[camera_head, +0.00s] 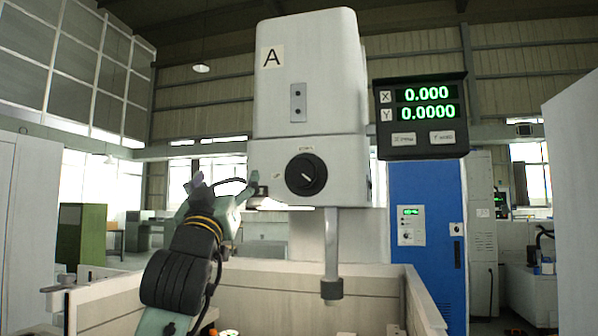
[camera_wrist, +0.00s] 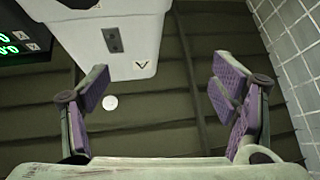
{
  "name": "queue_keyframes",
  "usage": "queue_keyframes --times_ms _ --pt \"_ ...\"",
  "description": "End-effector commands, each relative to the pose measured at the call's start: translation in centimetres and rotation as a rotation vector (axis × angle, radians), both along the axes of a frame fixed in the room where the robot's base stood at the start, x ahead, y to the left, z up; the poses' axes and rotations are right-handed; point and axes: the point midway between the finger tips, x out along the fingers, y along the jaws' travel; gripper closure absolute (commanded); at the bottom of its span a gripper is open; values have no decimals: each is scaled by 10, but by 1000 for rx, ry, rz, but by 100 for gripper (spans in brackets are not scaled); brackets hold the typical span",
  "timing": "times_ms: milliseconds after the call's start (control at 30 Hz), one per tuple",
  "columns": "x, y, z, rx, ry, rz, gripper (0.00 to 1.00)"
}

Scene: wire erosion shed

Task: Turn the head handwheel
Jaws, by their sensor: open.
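The head handwheel is a round black knob (camera_head: 306,174) with a pale mark, on the front of the grey machine head (camera_head: 330,70) labelled A. My gripper (camera_head: 222,186) is left of the handwheel, at about the same height in the picture and apart from it. In the wrist view my gripper (camera_wrist: 163,95) has its purple-padded fingers spread wide with nothing between them. The machine head (camera_wrist: 118,45) shows upside down at the top of that view; the handwheel is not in it.
A readout box (camera_head: 420,115) with green digits hangs right of the head. A vertical grey spindle (camera_head: 332,245) hangs below the head, over a pale-walled tank (camera_head: 310,280).

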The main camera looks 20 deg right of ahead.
Motion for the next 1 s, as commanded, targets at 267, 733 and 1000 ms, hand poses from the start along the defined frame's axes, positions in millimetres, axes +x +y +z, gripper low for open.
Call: queue_keyframes --times_ms 267,733,1000 --pt "15 -130 -2 109 205 -169 21" --pt "72 -168 28 112 215 -174 21" --pt "97 -184 37 112 213 -174 21"
